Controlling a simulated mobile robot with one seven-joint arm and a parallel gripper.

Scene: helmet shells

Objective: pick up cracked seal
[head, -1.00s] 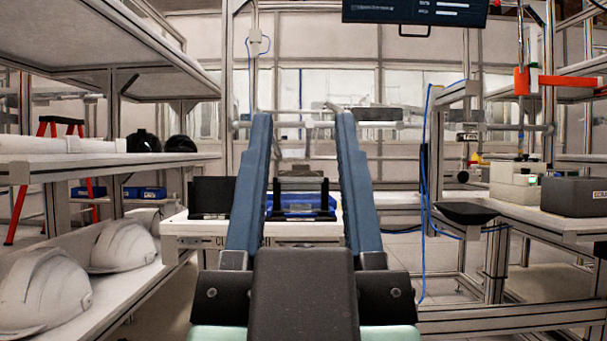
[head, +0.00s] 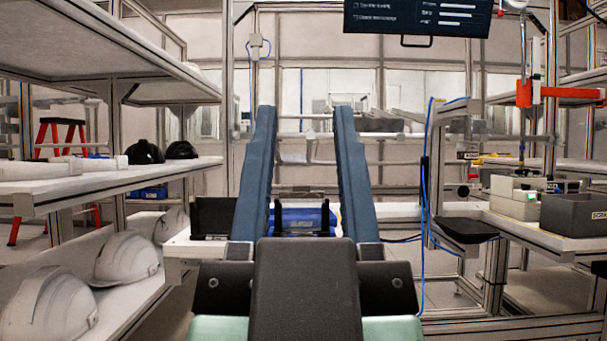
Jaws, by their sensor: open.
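My gripper (head: 305,115) reaches forward in the middle of the head view, its two long blue fingers apart. Nothing shows held between them. I cannot make out a cracked seal anywhere in the view. Beyond and between the fingers is a blue bin (head: 302,221), partly behind dark uprights. A black box or holder (head: 212,216) stands to its left, partly behind the left finger. Both are on a white-topped surface (head: 180,246) that my gripper largely hides.
White helmet shells (head: 126,257) lie on the lower left shelf, and black ones (head: 145,152) on the shelf above. At right, a grey bin (head: 573,214) and a pale box (head: 515,197) stand on a bench (head: 540,238). A monitor (head: 417,17) hangs overhead.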

